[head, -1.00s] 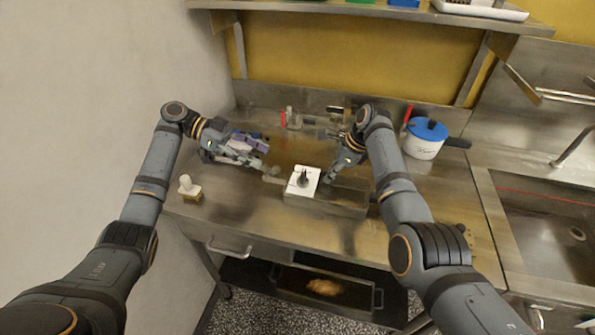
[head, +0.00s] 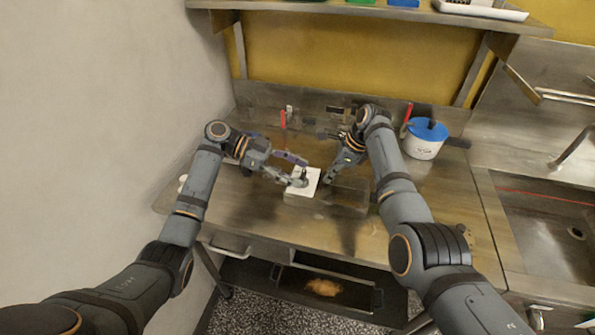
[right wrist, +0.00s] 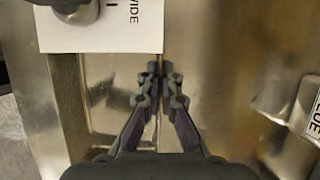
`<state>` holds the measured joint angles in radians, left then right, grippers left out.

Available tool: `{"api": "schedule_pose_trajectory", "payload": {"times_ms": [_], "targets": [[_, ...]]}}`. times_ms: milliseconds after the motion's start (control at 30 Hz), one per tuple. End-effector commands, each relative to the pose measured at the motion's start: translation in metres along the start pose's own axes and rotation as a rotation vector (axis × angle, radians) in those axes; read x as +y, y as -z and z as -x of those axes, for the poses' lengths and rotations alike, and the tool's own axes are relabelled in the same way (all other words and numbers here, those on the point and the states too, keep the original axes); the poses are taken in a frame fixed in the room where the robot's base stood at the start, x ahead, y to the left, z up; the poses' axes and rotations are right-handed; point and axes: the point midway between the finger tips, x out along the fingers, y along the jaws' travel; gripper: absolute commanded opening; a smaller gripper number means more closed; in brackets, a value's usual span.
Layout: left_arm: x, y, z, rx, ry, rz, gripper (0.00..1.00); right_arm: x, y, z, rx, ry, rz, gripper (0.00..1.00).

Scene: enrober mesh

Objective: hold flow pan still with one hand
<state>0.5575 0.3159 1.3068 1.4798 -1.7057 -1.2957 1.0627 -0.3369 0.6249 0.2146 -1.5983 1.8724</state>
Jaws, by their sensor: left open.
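The flow pan (head: 345,199) is a low metal pan near the front middle of the worktop. A white card (head: 313,178) with a dark knob lies at its left end; the card, printed "WIDE", also shows in the right wrist view (right wrist: 135,25). My right gripper (head: 328,181) is at the pan's back edge; in the right wrist view its fingertips (right wrist: 160,72) are nearly together on a thin metal rim. My left gripper (head: 297,173) is open over the card at the knob, which it mostly hides; I cannot tell whether it touches.
A white pot with a blue lid (head: 424,140) stands at the right back. A sink (head: 550,225) is beyond it at the right. A red-handled item (head: 283,119) stands at the back. A shelf (head: 350,10) hangs above.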

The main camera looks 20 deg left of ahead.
Motion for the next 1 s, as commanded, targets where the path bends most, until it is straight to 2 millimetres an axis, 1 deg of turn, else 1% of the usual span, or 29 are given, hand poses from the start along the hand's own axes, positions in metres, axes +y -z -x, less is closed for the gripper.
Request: {"api": "schedule_pose_trajectory", "payload": {"times_ms": [100, 333, 733, 867, 1000], "targets": [[0.0002, 0.0005, -0.0061, 0.001, -0.001, 0.000, 0.60, 0.0000, 0.0000, 0.0000, 0.000, 0.000, 0.000, 0.00], [0.0000, 0.0003, -0.0065, 0.000, 0.000, 0.000, 0.60, 0.0000, 0.0000, 0.0000, 0.000, 0.000, 0.000, 0.00], [-0.0001, 0.0002, -0.0061, 0.000, 0.000, 0.000, 0.06, 0.0000, 0.0000, 0.0000, 0.000, 0.000, 0.000, 0.00], [-0.0011, 0.0004, -0.0060, 0.000, -0.010, -0.004, 0.06, 0.0001, -0.0001, 0.0001, 0.000, 0.000, 0.000, 0.00], [-0.0023, 0.0006, -0.0056, 0.000, -0.060, -0.024, 0.05, 0.0001, -0.0001, 0.0001, 0.000, 0.000, 0.001, 0.00]]}}
